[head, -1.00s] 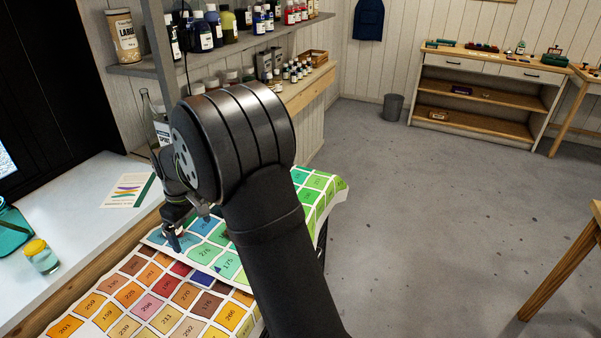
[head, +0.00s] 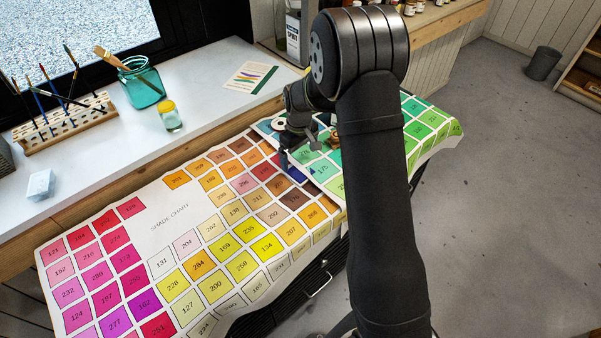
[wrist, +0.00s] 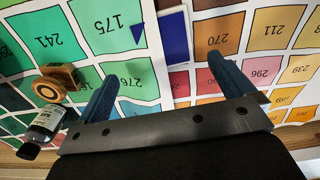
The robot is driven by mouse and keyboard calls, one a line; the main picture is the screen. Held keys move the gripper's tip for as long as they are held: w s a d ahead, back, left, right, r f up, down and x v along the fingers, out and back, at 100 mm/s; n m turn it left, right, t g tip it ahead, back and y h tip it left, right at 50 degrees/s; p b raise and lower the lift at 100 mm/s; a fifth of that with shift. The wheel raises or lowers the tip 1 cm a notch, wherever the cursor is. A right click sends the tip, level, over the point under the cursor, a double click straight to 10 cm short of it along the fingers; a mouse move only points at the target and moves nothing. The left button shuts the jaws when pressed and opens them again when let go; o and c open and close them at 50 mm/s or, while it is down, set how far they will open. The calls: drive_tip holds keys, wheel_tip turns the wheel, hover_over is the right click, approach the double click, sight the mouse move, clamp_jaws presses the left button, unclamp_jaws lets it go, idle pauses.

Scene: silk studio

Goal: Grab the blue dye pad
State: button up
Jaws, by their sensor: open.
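A small deep-blue rectangle with pale edges (wrist: 173,38) lies on the colour chart in the wrist view, ahead of the gap between my fingers. It looks like the blue dye pad, but I cannot fully tell it from a printed swatch. A dark blue patch beside my gripper in the head view (head: 292,168) seems to be the same thing, partly hidden. My gripper (wrist: 164,70) is open, its two blue fingers apart with nothing between them. It also shows in the head view (head: 300,152), low over the chart.
The shade chart (head: 170,215) covers the bench. A small dark bottle (wrist: 42,128) and an orange-brown roll (wrist: 54,86) are close to my left finger in the wrist view. A teal jar (head: 143,90), a yellow-lidded jar (head: 170,117) and a brush rack (head: 65,125) stand on the sill.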

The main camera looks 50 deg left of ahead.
sight(298, 169)
drive_tip(key=f, duration=0.5)
drive_tip(key=shift+s, duration=0.35)
drive_tip(key=c, duration=1.1)
drive_tip(key=shift+r, duration=0.1)
